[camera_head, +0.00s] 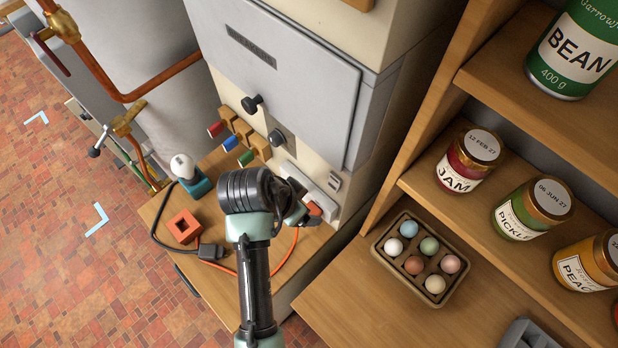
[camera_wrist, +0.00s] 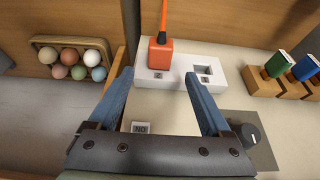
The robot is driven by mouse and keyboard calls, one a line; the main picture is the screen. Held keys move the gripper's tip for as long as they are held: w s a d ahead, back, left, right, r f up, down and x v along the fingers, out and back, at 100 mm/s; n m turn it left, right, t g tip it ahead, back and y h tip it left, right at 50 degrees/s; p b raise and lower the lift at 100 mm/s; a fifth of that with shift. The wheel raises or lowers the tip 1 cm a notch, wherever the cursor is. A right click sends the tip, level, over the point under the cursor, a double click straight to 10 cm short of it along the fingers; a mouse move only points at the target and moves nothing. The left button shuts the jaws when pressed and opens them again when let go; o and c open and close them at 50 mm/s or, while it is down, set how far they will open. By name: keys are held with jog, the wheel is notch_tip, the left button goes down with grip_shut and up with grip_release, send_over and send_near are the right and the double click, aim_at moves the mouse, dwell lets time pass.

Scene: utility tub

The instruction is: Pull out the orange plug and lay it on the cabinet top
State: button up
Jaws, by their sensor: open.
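The orange plug (camera_head: 314,208) sits in a white socket strip (camera_head: 296,178) on the cabinet's upright face. In the wrist view the plug (camera_wrist: 160,54) stands in one socket of the strip (camera_wrist: 180,77), and an empty socket (camera_wrist: 204,69) is beside it. Its orange cord (camera_head: 277,268) trails onto the wooden cabinet top (camera_head: 218,218). My gripper (camera_wrist: 158,75) is open, its two fingers spread to either side of the plug's line, with the plug just beyond the fingertips. In the head view my wrist hides part of the strip.
On the cabinet top are a lamp with a white bulb (camera_head: 183,166), an orange square block (camera_head: 184,227) and a black plug (camera_head: 212,252) on a black cable. Coloured pieces on wooden blocks (camera_head: 243,138) and knobs (camera_head: 277,137) are nearby. An egg tray (camera_head: 384,250) stands right.

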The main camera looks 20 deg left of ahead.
jog(key=x, duration=0.4)
jog(key=shift+s+d, duration=0.1)
jog(key=shift+s, duration=0.05)
jog(key=shift+p+x, duration=0.35)
jog(key=shift+x, duration=0.7)
grip_shut()
